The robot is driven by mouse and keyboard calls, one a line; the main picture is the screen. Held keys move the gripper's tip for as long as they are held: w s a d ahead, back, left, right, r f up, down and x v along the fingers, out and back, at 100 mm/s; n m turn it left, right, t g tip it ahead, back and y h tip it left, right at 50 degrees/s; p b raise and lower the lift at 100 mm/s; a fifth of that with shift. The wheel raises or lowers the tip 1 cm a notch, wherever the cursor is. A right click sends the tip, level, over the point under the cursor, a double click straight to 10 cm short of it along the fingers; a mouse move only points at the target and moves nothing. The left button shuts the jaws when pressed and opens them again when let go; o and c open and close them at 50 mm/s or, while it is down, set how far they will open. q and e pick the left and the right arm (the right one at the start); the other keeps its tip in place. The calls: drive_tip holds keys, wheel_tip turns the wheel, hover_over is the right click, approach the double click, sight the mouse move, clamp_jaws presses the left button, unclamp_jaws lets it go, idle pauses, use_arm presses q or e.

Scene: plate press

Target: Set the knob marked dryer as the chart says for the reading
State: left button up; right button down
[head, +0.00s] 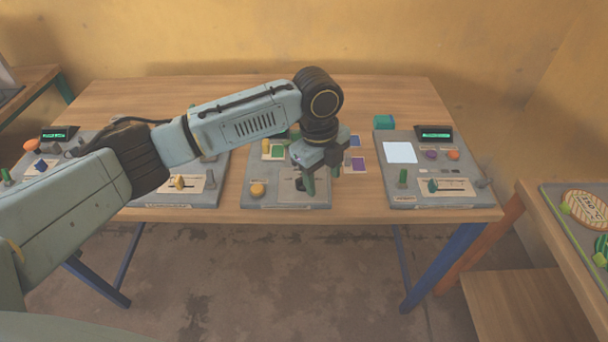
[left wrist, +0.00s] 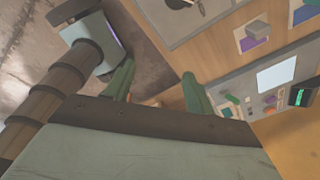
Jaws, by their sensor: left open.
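My left gripper (head: 322,181) is open, with its green fingers pointing down over the right part of the middle grey panel (head: 255,192). Nothing shows between the fingers in the left wrist view (left wrist: 158,84). A dark round marking or knob (head: 299,184) sits on that panel beside the fingers, partly hidden by them. A blank-looking white sheet (head: 400,152) and a lit green display (head: 435,133) are on the right panel. I cannot read which knob is marked dryer, nor any chart or reading.
The right panel (head: 408,200) has a slider, a green lever (head: 403,177) and small knobs. Another panel at the left, partly behind my arm, has a green display (head: 55,134). A teal block (head: 384,122) stands at the back.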

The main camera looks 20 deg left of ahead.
use_arm(q)
drive_tip(key=w+a+r+m+y, duration=0.1)
drive_tip(key=w+a+r, duration=0.4)
drive_tip(key=r, duration=0.2)
drive_tip(key=f, duration=0.4)
drive_tip(key=f+b, duration=0.1)
drive_tip(key=f, duration=0.8)
drive_tip(key=shift+s+a+f, duration=0.15)
drive_tip(key=shift+s+f, duration=0.1)
drive_tip(key=shift+f, duration=0.05)
drive_tip(key=shift+c, duration=0.4)
